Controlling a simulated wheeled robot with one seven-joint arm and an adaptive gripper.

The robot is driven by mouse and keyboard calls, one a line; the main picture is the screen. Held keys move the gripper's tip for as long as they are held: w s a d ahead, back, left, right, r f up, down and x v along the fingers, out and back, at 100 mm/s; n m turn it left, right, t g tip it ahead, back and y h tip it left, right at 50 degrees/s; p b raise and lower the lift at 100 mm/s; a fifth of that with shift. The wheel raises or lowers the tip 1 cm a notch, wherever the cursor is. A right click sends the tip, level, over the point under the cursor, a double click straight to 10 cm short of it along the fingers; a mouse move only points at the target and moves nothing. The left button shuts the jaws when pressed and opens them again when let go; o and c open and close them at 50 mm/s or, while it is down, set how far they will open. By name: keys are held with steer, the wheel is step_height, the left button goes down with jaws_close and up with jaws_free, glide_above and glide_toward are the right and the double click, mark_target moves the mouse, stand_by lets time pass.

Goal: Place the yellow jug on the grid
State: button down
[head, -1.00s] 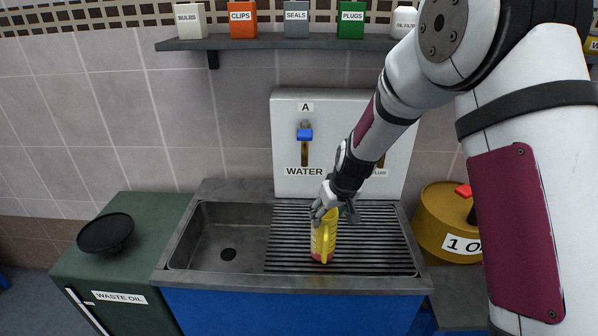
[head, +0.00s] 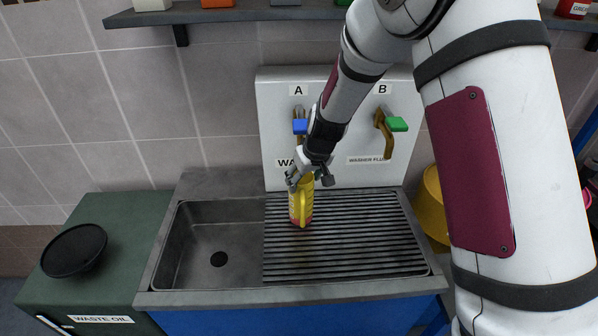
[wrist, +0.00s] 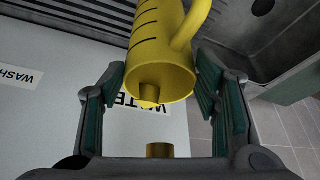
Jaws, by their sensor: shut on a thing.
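The yellow jug (head: 300,207), with a reddish band at its bottom, is upright over the back left part of the dark ribbed grid (head: 345,250). I cannot tell whether its bottom touches the grid. My gripper (head: 308,180) is shut on the jug's upper part, in front of the wall panel. In the wrist view the jug (wrist: 165,45) lies between my two fingers (wrist: 165,95), with its handle at upper right. Part of the jug is hidden by my gripper in the head view.
The sink basin (head: 215,255) is empty, left of the grid. The white panel (head: 285,90) behind carries blue tap A (head: 300,126) and green tap B (head: 396,124). A black pan (head: 73,250) sits on the green cabinet at left. The grid's right and front are clear.

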steer(key=shift+f, duration=0.35)
steer(key=c, duration=0.6)
jaws_free()
